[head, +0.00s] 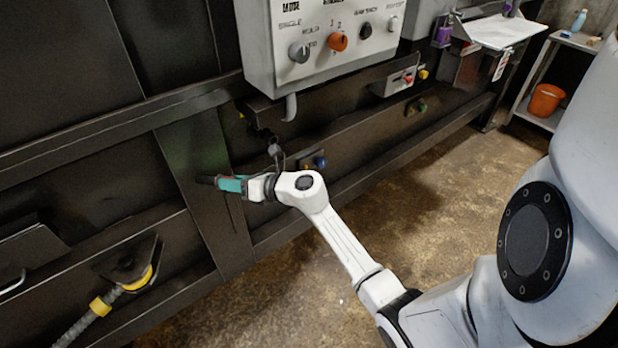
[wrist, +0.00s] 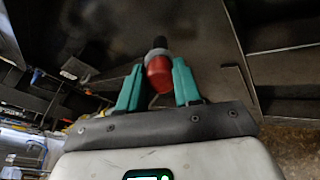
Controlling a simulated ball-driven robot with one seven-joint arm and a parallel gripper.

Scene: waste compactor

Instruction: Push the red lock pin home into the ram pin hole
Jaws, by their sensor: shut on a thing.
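My gripper (head: 230,184) is in front of the dark machine wall at left of centre in the head view. In the wrist view, the teal fingers of my gripper (wrist: 158,68) are shut on the red lock pin (wrist: 158,74). The pin's red part sits between the fingers, with a grey collar and dark end (wrist: 160,43) pointing away toward the dark metal. In the head view, a short dark end (head: 205,180) shows ahead of the teal fingers. I cannot make out the ram pin hole, or whether the pin's end is inside it.
A grey control box (head: 330,40) with knobs is on the wall above my arm. A yellow-ringed hose fitting (head: 130,275) is at lower left. An orange bucket (head: 546,100) is on a far shelf. The floor (head: 445,160) is clear.

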